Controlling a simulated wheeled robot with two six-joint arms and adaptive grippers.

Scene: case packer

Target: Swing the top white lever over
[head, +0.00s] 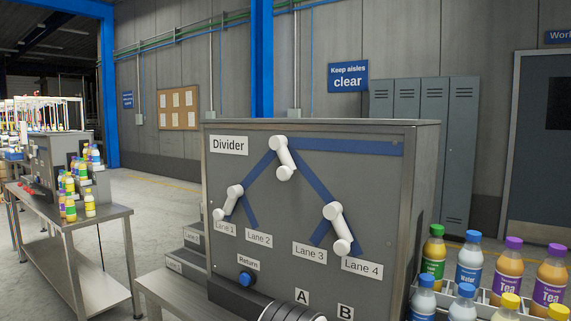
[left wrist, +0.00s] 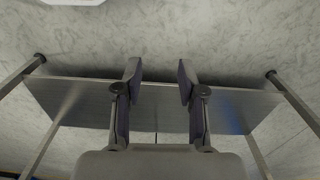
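The top white lever (head: 283,156) is on the front of the grey divider box (head: 231,265), where the two upper blue bands meet. It runs from its upper pivot down and slightly to the right, with a round knob at its lower end. Two other white levers are below it, one at left (head: 231,200) and one at right (head: 337,228). My left gripper (left wrist: 159,72) is open and empty in the left wrist view, fingers apart, with a metal table and floor beyond. It is not in the head view. My right gripper is in neither view.
A blue Return button (head: 245,278) sits low on the panel. Several bottles stand in a tray (head: 483,295) at the right. A metal table (head: 80,217) with bottles is at the far left. The floor between has free room.

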